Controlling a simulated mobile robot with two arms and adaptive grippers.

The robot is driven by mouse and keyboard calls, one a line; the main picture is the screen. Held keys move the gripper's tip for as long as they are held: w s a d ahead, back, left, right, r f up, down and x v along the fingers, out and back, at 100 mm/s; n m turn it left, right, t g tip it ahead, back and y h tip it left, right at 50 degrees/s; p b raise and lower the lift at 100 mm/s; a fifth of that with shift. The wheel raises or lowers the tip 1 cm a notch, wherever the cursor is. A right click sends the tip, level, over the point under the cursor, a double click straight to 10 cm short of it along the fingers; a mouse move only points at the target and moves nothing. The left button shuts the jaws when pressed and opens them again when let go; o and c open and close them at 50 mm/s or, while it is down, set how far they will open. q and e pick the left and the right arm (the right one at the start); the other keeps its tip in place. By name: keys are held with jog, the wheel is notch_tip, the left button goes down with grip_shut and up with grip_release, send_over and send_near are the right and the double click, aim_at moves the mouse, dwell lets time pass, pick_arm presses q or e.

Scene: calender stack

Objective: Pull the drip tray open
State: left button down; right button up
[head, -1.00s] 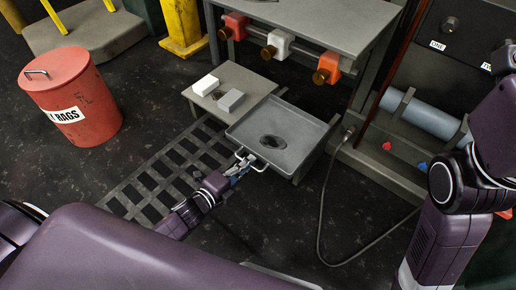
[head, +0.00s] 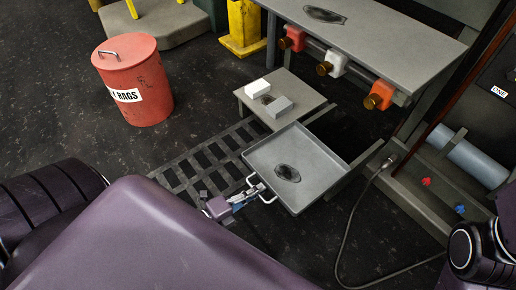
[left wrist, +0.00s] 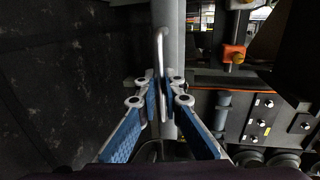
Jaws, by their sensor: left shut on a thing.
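The drip tray (head: 310,158) is a square grey pan with a low rim and a dark stain in its middle. It stands out in front of the grey machine table, low above the floor. A pale wire handle (head: 262,190) is on its near left side. My left gripper (head: 245,200) is at this handle, and its blue-padded fingers (left wrist: 164,98) are closed around the handle bar (left wrist: 160,50) in the left wrist view. My right gripper is not in view.
A red rags bin (head: 135,85) stands further left. A cable (head: 345,215) runs along the floor at right.

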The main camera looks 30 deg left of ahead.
pick_arm(q)
jog(key=c, duration=2)
grip_release()
jog(key=shift+c, duration=0.2)
jog(key=shift+s, duration=0.1)
jog(key=v, duration=1.1)
jog(key=shift+s, duration=0.35)
jog(key=shift+a+r, duration=0.1)
jog(key=shift+a, duration=0.05)
